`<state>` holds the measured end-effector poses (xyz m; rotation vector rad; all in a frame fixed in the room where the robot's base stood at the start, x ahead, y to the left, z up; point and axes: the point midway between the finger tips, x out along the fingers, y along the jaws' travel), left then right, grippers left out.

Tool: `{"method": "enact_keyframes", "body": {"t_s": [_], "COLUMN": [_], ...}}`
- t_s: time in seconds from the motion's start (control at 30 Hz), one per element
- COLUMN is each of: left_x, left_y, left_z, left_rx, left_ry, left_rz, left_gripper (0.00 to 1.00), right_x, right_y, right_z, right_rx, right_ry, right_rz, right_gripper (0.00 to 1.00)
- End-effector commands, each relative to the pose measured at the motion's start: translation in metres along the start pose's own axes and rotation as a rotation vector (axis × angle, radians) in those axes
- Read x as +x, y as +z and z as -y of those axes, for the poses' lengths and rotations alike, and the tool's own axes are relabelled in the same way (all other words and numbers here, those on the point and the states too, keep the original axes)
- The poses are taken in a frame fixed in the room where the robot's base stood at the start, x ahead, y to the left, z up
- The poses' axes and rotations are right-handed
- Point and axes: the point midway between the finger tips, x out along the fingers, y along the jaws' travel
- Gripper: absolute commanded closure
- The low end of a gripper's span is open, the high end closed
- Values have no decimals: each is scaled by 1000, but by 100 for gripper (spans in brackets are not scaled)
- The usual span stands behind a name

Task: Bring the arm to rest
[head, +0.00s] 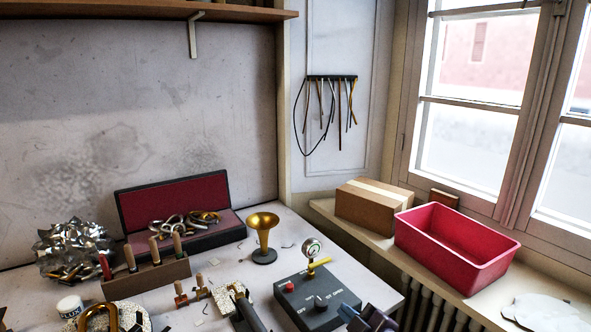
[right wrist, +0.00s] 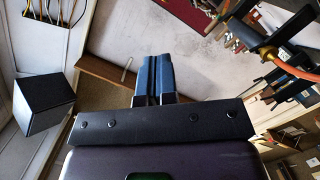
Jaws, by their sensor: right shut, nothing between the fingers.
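My right gripper (head: 350,312) shows at the bottom of the head view, near the front right of the workbench (head: 385,280). In the right wrist view its two blue fingers (right wrist: 155,75) lie side by side, shut with nothing between them. It is close to the grey control box (head: 300,298) with a red button and a round gauge (head: 312,247). I cannot tell whether it is above the box's edge or just beside it. My left gripper is in neither view.
A brass bell (head: 263,228) on a dark base, a tool rack (head: 150,278), an open red-lined case (head: 135,212) and scrap metal (head: 75,245) crowd the bench. A red bin (head: 490,262) and a cardboard box (head: 372,207) stand on the windowsill.

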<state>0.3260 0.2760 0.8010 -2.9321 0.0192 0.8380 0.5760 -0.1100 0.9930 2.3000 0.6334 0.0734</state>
Motion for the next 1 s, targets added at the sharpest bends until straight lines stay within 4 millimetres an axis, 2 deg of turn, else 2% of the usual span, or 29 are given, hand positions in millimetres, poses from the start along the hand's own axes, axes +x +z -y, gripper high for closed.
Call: {"method": "enact_keyframes", "body": {"t_s": [0.1, 0.3, 0.47, 0.6, 0.7, 0.8, 0.9, 1.0], "left_x": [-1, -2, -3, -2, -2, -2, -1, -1], "left_y": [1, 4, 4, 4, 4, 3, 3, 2], "left_z": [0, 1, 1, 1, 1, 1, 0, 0], "left_rx": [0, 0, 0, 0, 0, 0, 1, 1], "left_ry": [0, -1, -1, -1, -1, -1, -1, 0], "left_rz": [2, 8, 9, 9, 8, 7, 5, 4], "left_gripper": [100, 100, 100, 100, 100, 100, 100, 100], "right_x": [-28, -82, -134, -187, -222, -248, -264, -272], "right_y": [26, 76, 118, 153, 172, 183, 187, 189], "right_z": [10, 26, 46, 71, 92, 113, 128, 134], "right_rx": [223, 490, 618, 701, 745, 776, 793, 797], "right_ry": [42, 129, 199, 252, 275, 279, 274, 270], "right_rz": [54, 163, 277, 396, 477, 538, 575, 592], "right_gripper": [100, 100, 100, 100, 100, 100, 100, 100]}}
